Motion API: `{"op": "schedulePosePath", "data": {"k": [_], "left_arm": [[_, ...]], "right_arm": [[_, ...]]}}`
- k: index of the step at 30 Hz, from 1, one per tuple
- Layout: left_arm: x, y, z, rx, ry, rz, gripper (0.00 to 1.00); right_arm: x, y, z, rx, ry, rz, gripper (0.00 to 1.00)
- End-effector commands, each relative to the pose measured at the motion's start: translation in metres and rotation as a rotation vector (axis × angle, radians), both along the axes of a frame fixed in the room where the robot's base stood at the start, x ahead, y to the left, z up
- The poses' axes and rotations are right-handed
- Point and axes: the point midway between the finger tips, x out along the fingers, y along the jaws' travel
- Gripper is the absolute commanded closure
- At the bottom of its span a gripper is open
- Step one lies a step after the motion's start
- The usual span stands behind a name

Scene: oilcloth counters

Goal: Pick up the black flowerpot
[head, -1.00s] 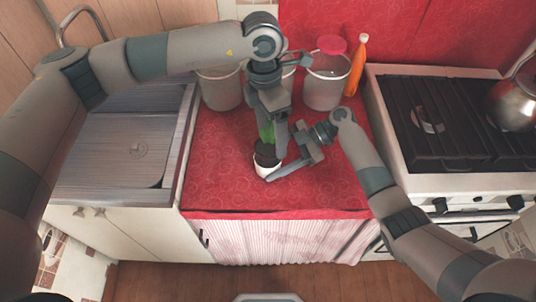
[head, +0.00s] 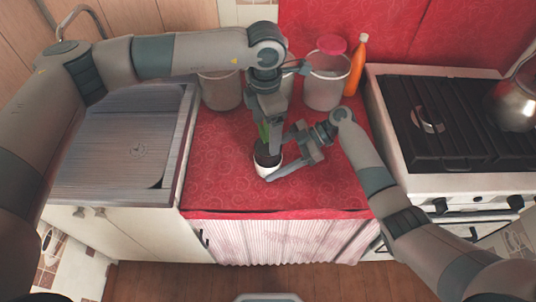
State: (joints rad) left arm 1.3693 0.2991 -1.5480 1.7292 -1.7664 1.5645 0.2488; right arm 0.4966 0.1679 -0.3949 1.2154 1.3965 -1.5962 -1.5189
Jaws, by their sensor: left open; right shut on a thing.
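The black flowerpot (head: 265,160) stands upright on the red oilcloth counter, below the middle of the head view. Its upper part is dark, a white part shows at its base, and a green plant (head: 263,132) rises from it. My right gripper (head: 274,163) comes in from the right and is shut on the flowerpot, with one finger low across its front. My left gripper (head: 273,145) is open, pointing down from above, its fingers close to the plant and the pot's rim. The fingers and arm hide part of the plant and pot. I cannot tell whether the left fingers touch them.
A sink (head: 125,145) is left; a stove (head: 440,130) with a kettle (head: 515,103) is right. The front counter (head: 225,185) is clear.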

Motion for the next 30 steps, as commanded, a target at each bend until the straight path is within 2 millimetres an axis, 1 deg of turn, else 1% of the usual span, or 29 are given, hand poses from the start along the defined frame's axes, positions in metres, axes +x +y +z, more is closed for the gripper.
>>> {"op": "schedulePosePath", "data": {"k": [1, 3, 6, 9, 19, 22, 26, 30], "left_arm": [[-0.001, 0.0, -0.008, 0.002, 0.003, 0.0, 0.21], [-0.001, 0.0, -0.018, 0.001, 0.002, 0.0, 0.21], [0.0, 0.0, -0.028, 0.001, 0.001, 0.001, 0.21], [0.0, 0.0, -0.033, 0.001, 0.0, 0.0, 0.21], [0.0, 0.0, -0.034, 0.0, 0.0, 0.0, 0.21], [0.0, -0.001, -0.038, 0.001, 0.0, 0.0, 0.21], [-0.001, -0.003, -0.051, 0.0, 0.002, 0.0, 0.21], [0.0, -0.006, -0.069, 0.001, 0.001, 0.0, 0.21]], "right_arm": [[0.0, 0.0, 0.0, 0.0, 0.0, 0.0, 0.51], [0.0, 0.0, 0.0, 0.0, 0.0, 0.0, 0.51], [0.0, 0.0, 0.0, 0.0, 0.0, 0.0, 0.51], [0.0, 0.0, 0.0, 0.0, 0.0, 0.0, 0.51], [0.0, 0.0, 0.0, 0.0, 0.0, 0.0, 0.51], [0.0, 0.0, 0.0, 0.0, 0.0, 0.0, 0.51], [0.0, 0.0, 0.0, 0.0, 0.0, 0.0, 0.51], [0.0, 0.0, 0.0, 0.0, 0.0, 0.0, 0.51]]}}
